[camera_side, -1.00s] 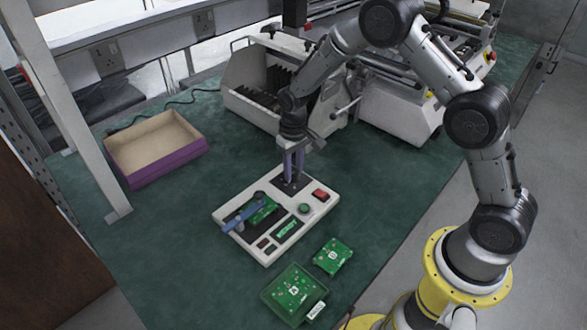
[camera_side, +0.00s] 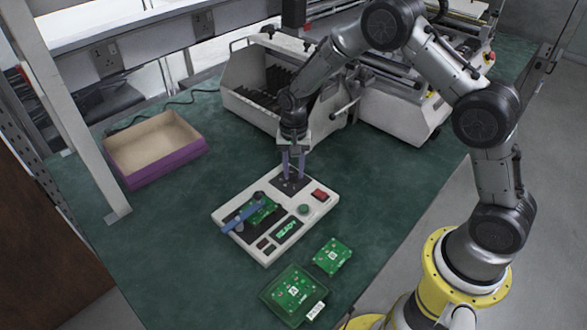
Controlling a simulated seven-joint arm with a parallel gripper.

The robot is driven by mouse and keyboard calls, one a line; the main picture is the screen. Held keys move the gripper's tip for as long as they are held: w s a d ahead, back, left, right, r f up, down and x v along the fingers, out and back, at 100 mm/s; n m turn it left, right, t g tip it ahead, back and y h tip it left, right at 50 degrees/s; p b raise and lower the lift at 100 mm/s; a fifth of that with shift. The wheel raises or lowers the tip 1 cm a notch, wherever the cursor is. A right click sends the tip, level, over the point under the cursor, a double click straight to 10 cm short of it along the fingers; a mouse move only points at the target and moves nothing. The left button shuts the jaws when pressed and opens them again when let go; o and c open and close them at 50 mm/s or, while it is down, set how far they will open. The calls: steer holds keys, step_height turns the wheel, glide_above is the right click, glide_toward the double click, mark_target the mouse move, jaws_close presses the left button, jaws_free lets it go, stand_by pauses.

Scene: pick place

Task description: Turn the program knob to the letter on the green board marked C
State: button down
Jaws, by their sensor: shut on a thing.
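The white test panel (camera_side: 262,253) lies on the green bench top. The program knob sits on a dark plate (camera_side: 300,187) at the panel's far corner, and my fingers largely hide it. My gripper (camera_side: 292,176) points straight down there, its fingers shut on the knob. The knob's pointer and the letters around it are too small to read. One green board (camera_side: 262,212) is in the panel under a blue bar (camera_side: 241,218). Another green board (camera_side: 332,257) lies on the bench, and a third (camera_side: 292,289) sits in a green tray. Their letter marks are not legible.
A red button (camera_side: 319,194) and a green button (camera_side: 303,209) are close to the gripper on the panel. A purple-sided open box (camera_side: 160,169) stands at left. A white rack (camera_side: 250,95) and machine stand behind. The bench right of the panel is clear.

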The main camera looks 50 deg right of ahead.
mark_target(294, 171)
stand_by(0.3)
steer(key=c, duration=0.6)
jaws_free()
steer(key=shift+r, duration=0.1)
step_height(294, 171, up, 14)
steer(key=shift+f, duration=0.15)
